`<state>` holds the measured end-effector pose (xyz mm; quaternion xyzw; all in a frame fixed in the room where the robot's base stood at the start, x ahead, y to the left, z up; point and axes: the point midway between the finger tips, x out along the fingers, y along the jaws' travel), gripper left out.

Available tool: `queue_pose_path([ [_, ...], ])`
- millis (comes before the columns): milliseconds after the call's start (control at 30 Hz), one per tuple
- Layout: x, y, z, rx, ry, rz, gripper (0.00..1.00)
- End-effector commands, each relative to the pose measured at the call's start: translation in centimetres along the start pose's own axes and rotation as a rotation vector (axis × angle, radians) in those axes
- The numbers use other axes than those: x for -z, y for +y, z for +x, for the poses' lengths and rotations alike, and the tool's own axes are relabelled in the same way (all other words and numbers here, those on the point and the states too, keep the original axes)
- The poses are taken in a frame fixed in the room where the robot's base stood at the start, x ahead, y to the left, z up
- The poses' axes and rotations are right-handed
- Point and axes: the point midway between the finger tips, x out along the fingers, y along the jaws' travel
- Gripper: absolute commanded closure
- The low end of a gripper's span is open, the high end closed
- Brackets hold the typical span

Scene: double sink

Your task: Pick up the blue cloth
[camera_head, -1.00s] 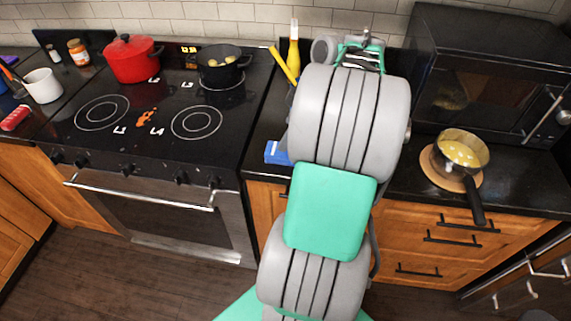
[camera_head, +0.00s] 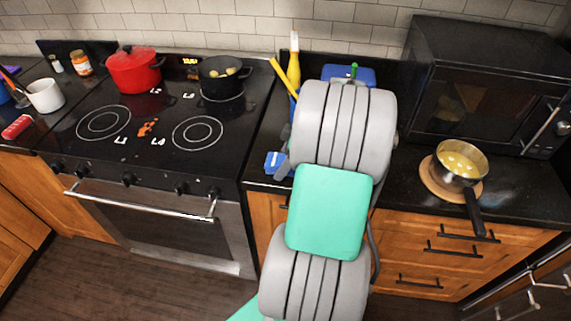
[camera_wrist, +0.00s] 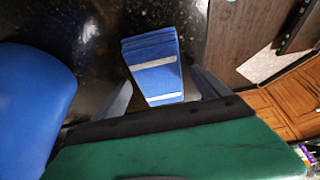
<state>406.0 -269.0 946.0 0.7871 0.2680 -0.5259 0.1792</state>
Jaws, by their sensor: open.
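The blue cloth (camera_head: 275,163) lies folded on the dark counter, near its front edge and just right of the stove. In the wrist view the cloth (camera_wrist: 153,62) is a blue stack with pale stripes. My gripper (camera_wrist: 164,90) is open, with its two dark fingers apart and the near end of the cloth showing between them. I cannot tell whether either finger touches it. In the head view my arm hides most of the gripper; a grey part shows beside the cloth.
A yellow bottle (camera_head: 294,58) and a blue container (camera_head: 362,75) stand at the back of the counter. A large blue rounded thing (camera_wrist: 30,105) is close on the left in the wrist view. A pan (camera_head: 461,160) on a round board and a microwave (camera_head: 480,85) are at the right.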

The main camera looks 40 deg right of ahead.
Motion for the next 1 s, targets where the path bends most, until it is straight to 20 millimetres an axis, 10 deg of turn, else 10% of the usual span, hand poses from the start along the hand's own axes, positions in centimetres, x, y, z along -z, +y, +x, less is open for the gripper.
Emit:
queue_pose_path([
  [333,-0.16,-0.01,0.38,0.000,0.000,0.000,0.15],
  [1000,-0.13,-0.01,0.34,0.000,0.000,0.000,0.70],
])
